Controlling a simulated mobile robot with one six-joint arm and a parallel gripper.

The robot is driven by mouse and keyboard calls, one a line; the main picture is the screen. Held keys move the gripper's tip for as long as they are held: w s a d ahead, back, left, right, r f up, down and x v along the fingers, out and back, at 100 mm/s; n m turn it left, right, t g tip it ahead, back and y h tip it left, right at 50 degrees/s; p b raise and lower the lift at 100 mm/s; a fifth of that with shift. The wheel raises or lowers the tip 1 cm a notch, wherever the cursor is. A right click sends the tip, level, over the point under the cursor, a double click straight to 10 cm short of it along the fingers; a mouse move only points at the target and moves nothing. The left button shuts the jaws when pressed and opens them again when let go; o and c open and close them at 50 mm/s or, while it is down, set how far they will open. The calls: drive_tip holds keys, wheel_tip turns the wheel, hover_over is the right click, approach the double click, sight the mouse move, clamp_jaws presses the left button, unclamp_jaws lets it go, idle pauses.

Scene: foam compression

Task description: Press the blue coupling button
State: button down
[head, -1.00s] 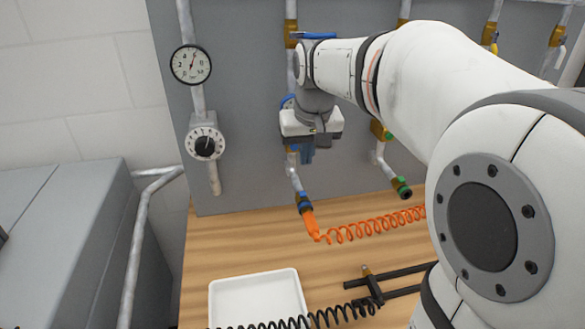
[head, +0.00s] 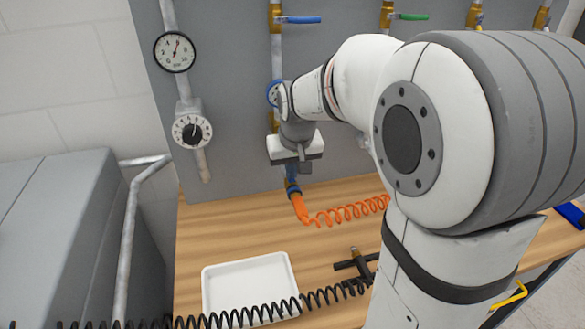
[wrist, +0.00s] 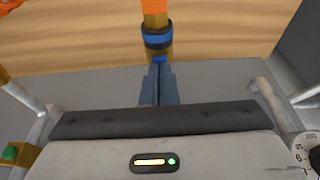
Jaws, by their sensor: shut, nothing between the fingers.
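The blue-banded coupling (head: 292,187) hangs at the lower end of a pipe on the grey panel, with an orange hose end (head: 300,208) below it. In the wrist view the coupling (wrist: 157,40) is brass with blue bands, and a small blue button (wrist: 160,59) shows on it just beyond my fingertips. My gripper (head: 292,172) is just above the coupling, its blue-grey fingers pointing down. In the wrist view my gripper (wrist: 160,68) is shut and empty, its tips lined up with the button. I cannot tell whether they touch it.
A gauge (head: 174,52) and a dial (head: 192,130) are on the panel at left. An orange coiled hose (head: 350,212) runs right from the coupling.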

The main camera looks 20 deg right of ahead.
drive_tip(key=shift+f+b, duration=0.7)
drive_tip(key=shift+f, duration=0.1)
drive_tip(key=shift+s+f, duration=0.25)
drive_tip(key=shift+s, duration=0.05)
drive_tip(key=r+p, duration=0.2)
drive_tip(key=r, duration=0.1)
drive_tip(key=r+p, duration=0.1)
drive_tip(key=r, duration=0.1)
drive_tip(key=shift+w, duration=0.3)
drive_tip(key=b+v, duration=0.1)
drive_tip(key=v, duration=0.9)
drive_tip(key=shift+r, duration=0.15)
drive_tip(key=shift+s, duration=0.1)
drive_tip(key=s+f, duration=1.2)
drive_tip(key=s, duration=0.5)
drive_tip(key=shift+s+f, duration=0.35)
drive_tip(key=shift+f, duration=0.05)
